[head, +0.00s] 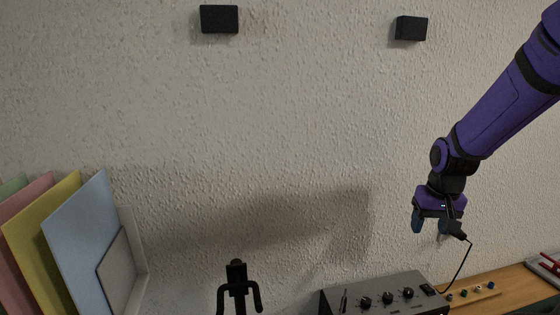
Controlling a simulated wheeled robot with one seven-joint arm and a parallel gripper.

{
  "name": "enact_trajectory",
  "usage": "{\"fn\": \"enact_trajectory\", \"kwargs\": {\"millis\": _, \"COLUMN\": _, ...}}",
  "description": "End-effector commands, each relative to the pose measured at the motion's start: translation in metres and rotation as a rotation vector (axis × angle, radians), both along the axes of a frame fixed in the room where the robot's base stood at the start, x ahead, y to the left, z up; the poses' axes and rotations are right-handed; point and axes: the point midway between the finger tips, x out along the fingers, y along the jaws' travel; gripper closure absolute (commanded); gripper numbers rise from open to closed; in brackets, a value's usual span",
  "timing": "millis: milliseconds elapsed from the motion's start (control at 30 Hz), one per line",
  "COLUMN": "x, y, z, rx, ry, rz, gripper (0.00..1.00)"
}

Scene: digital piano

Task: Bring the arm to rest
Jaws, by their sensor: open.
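My gripper (431,224) hangs at the end of my purple arm on the right side of the head view. Its blue-tipped fingers point down and are apart, with nothing seen between them. It is above the right part of a grey box with knobs (376,294), apart from it in the picture. A black connector with a cable (458,233) shows beside the fingers at the right; I cannot tell whether it touches them.
Colored folders (81,240) stand in a holder at the lower left. A black stand (237,287) rises at the bottom middle. A wooden surface (506,288) with small knobs lies at the lower right. Two black boxes (219,18) (410,28) are on the textured wall.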

Motion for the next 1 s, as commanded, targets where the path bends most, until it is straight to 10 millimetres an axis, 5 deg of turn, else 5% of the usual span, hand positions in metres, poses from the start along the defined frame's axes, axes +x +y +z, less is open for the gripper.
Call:
{"fn": "enact_trajectory", "kwargs": {"millis": 200, "x": -0.042, "y": 0.014, "z": 0.06, "rx": -0.007, "ry": -0.073, "rz": 0.027, "gripper": 0.43}}
{"fn": "enact_trajectory", "kwargs": {"millis": 500, "x": -0.109, "y": 0.03, "z": 0.119, "rx": -0.014, "ry": -0.161, "rz": 0.062, "gripper": 0.43}}
{"fn": "enact_trajectory", "kwargs": {"millis": 1000, "x": -0.223, "y": 0.047, "z": 0.164, "rx": -0.022, "ry": -0.298, "rz": 0.115, "gripper": 0.43}}
